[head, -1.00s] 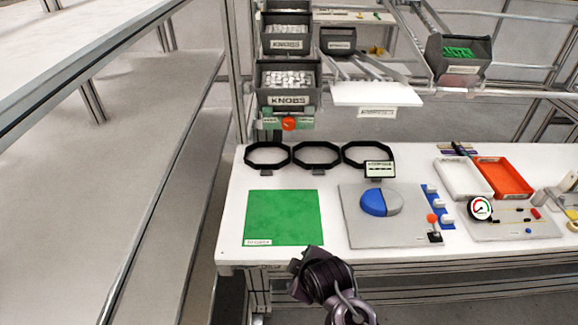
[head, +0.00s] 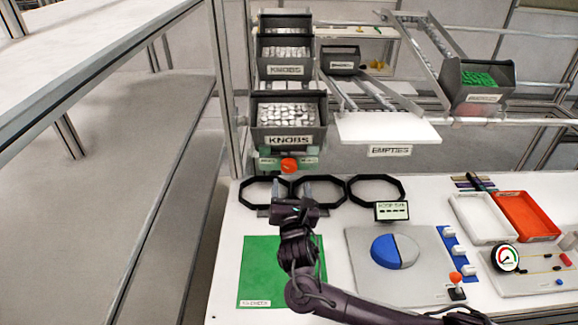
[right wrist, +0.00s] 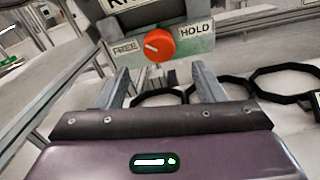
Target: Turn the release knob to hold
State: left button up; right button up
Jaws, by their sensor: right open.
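The red-orange release knob (head: 289,165) sits on a green label plate below the lower knobs bin. In the right wrist view the round knob (right wrist: 159,45) shows between the words FREE on the left and HOLD on the right. Its white mark points left, towards FREE. My right gripper (head: 291,188) is open and empty, just short of the knob and below it in the head view. In the right wrist view its two fingers (right wrist: 160,78) stand apart, with the knob beyond and between them, not touched. My left gripper is not in view.
Black ring frames (head: 375,188) lie along the back of the white table, near my right gripper. The bin of knobs (head: 288,118) hangs above the release knob. A green mat (head: 257,272) and a grey plate with a blue-grey disc (head: 396,252) lie nearer.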

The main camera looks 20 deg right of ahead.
aim_at(289, 169)
jog(key=x, duration=0.3)
jog(key=shift+w+r+p, duration=0.15)
jog(key=shift+r+p, duration=0.2)
jog(key=shift+r, duration=0.05)
jog(key=shift+f+x, duration=0.15)
jog(key=shift+x, duration=0.45)
jog(key=shift+f+x, duration=0.15)
jog(key=shift+x, duration=0.45)
jog(key=shift+w, duration=0.15)
jog(key=c, duration=1)
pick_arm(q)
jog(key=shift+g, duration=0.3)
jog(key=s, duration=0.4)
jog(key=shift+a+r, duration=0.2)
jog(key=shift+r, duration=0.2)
pick_arm(e)
jog(key=shift+o, duration=0.2)
